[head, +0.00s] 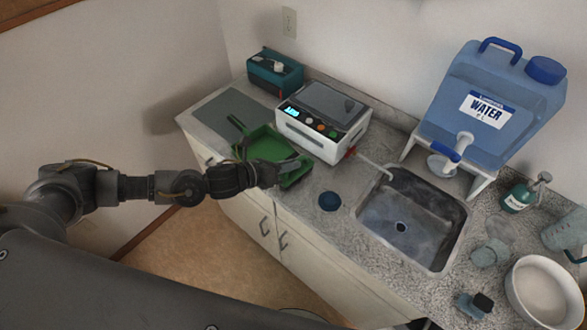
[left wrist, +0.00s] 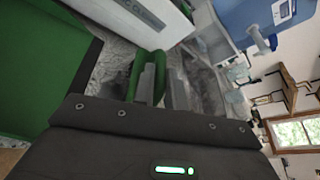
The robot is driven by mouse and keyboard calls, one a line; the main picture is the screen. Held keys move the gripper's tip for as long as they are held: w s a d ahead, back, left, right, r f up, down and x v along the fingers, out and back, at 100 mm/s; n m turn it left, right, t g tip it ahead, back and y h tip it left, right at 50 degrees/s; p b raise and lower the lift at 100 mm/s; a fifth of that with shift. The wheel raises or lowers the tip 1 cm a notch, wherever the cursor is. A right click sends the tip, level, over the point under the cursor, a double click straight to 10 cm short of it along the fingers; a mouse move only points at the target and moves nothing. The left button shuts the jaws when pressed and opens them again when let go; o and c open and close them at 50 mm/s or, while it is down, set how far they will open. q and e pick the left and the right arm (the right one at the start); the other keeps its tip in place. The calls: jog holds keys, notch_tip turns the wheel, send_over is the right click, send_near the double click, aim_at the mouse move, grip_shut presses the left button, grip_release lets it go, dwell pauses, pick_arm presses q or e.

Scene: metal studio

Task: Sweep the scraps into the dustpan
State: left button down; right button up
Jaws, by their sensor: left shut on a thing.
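A green dustpan (head: 268,146) lies on the counter left of the white machine, with its thin handle toward the back left. It fills the left side of the left wrist view (left wrist: 35,60). My left gripper (head: 278,172) is over the counter's front edge, beside the dustpan. It is shut on a green handle (left wrist: 152,72), which stands between its fingers. A green piece that looks like the brush (head: 296,177) shows just right of the gripper; the gripper hides part of it. I cannot make out any scraps. My right gripper is not in view.
A white machine with a display (head: 318,130) stands close behind the dustpan. A teal box (head: 274,78) is at the back, and a grey mat (head: 222,117) lies far left. A dark blue round thing (head: 330,201) lies before the sink (head: 405,235). A blue water jug (head: 480,130) stands behind it.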

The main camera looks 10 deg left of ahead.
pick_arm(q)
jog(key=shift+w+a+f+b, duration=0.15)
jog(key=shift+w+a, duration=0.35)
jog(key=shift+a, duration=0.35)
jog(key=shift+w+a+f+b, duration=0.15)
jog(key=shift+w+a, duration=0.35)
jog(key=shift+a, duration=0.35)
jog(key=shift+w+a+r, duration=0.15)
jog(key=shift+w+a, duration=0.25)
jog(key=shift+a, duration=0.2)
jog(key=shift+w+a+r, duration=0.15)
jog(key=shift+w+a, duration=0.2)
jog(key=shift+a, duration=0.2)
jog(key=shift+w+a+b, duration=0.55)
jog(key=shift+w+a, duration=0.1)
jog(key=shift+a, duration=0.35)
jog(key=shift+w+a+b, duration=0.55)
jog(key=shift+w+a, duration=0.1)
jog(key=shift+a, duration=0.35)
jog(key=shift+d+r+p, duration=0.1)
jog(key=shift+r+p, duration=1.95)
jog(key=shift+r, duration=0.85)
jog(key=shift+d, duration=0.15)
